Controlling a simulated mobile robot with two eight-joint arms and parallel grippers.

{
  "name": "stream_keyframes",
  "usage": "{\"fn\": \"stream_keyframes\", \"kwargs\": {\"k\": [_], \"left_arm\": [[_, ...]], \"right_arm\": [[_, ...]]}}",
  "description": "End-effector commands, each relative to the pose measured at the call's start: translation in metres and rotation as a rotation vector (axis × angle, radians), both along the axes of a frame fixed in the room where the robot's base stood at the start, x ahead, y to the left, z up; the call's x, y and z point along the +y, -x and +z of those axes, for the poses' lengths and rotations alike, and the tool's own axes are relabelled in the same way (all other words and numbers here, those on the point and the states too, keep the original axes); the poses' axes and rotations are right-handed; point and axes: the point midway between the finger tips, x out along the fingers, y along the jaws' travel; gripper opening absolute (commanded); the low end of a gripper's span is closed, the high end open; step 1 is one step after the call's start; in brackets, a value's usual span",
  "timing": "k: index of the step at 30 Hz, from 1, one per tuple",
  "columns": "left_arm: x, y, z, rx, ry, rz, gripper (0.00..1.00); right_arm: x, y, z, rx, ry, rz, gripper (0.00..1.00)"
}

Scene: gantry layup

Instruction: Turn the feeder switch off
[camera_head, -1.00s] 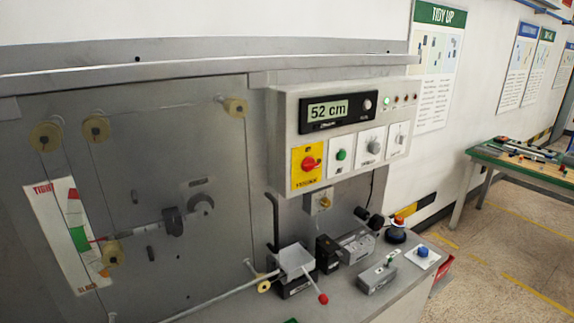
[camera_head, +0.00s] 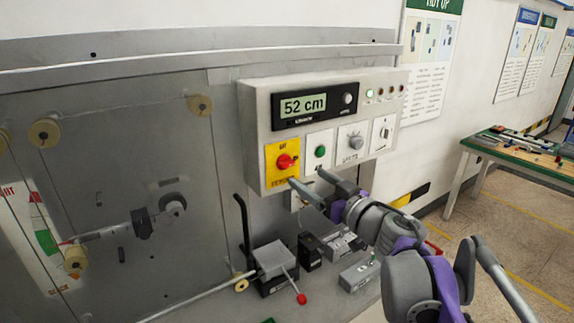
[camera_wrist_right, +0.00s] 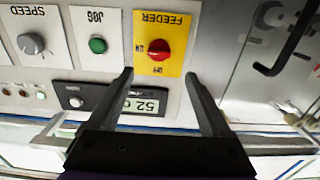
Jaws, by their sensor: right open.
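The feeder switch is a red rotary knob (camera_head: 285,161) on a yellow plate (camera_head: 283,182) at the lower left of the control box. In the right wrist view the picture is upside down; the red knob (camera_wrist_right: 159,50) sits under the FEEDER label, with ON and OFF marks beside it. Its exact setting is hard to tell. My right gripper (camera_head: 308,181) is open and empty, just below and right of the knob in the head view. In the wrist view its fingertips (camera_wrist_right: 158,76) stand apart on either side of the yellow plate, short of the knob. My left gripper is not in view.
A green jog button (camera_head: 320,151), a speed dial (camera_head: 356,142) and a toggle switch (camera_head: 384,130) sit right of the knob. The display (camera_head: 305,105) above reads 52 cm.

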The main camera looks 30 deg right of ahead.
Motion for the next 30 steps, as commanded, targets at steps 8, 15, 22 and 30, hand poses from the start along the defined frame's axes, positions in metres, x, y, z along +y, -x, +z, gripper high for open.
{"fn": "stream_keyframes", "kwargs": {"k": [8,15,22,30], "left_arm": [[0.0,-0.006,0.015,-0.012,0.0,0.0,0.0],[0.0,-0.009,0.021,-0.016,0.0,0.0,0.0],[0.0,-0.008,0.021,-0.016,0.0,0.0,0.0],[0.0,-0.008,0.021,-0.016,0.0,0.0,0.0]], "right_arm": [[0.005,-0.054,0.003,-0.002,0.0,0.002,0.82],[0.006,-0.076,0.001,-0.002,0.001,-0.001,0.82],[0.006,-0.078,0.0,-0.001,0.001,-0.002,0.82],[0.006,-0.078,0.001,-0.001,0.0,-0.002,0.48]]}}
